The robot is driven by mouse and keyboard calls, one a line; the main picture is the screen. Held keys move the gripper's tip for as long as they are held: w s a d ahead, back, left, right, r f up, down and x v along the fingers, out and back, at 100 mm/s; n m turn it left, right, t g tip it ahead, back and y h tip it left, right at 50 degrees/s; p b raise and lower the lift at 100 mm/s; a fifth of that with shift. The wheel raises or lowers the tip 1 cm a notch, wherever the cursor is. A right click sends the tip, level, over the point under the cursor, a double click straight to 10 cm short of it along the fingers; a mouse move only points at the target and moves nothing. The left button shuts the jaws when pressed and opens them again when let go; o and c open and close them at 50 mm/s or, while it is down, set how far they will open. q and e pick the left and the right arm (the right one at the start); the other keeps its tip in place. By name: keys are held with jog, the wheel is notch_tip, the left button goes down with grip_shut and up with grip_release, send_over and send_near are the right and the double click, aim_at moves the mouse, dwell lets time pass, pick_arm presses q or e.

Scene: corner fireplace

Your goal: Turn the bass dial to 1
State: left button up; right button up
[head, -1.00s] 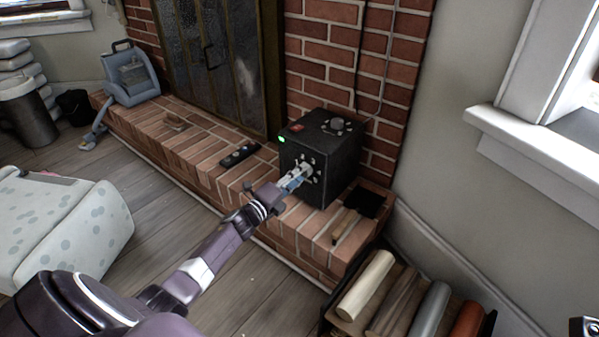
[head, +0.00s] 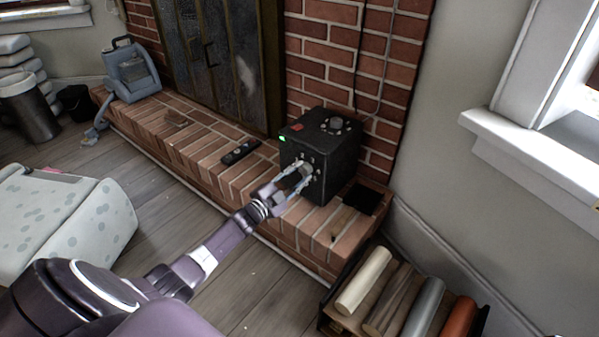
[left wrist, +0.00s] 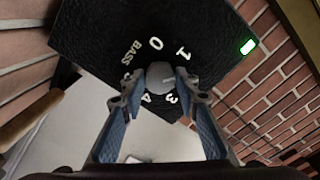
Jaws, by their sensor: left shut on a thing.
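The black speaker box (head: 335,160) stands on the brick hearth, with a lit green light on its front. In the left wrist view, the round grey bass dial (left wrist: 160,76) sits below the white BASS label, ringed by numbers. The 0, 1, 3 and 4 are readable; others are partly hidden by my fingers. A faint light line on the dial points to the right, roughly below the 1; its exact reading is unclear. My left gripper (head: 298,181) reaches the box's front, with its fingers (left wrist: 160,88) on either side of the dial, shut on it. My right gripper is not in view.
Another knob (head: 335,124) is on the box's top. A dark remote (head: 240,152) lies on the hearth (head: 205,150) left of the box, and a black flat thing (head: 361,198) lies right of it. A crate of rolls (head: 400,300) stands in front.

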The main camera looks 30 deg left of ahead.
pick_arm(q)
jog(key=n, duration=0.3)
jog(key=shift+p, duration=0.3)
jog(key=shift+n, duration=0.8)
jog(key=shift+f, duration=0.1)
jog(key=o, duration=1.2)
jog(key=shift+c, duration=0.2)
jog(key=s, duration=1.2)
jog(key=shift+a, duration=0.45)
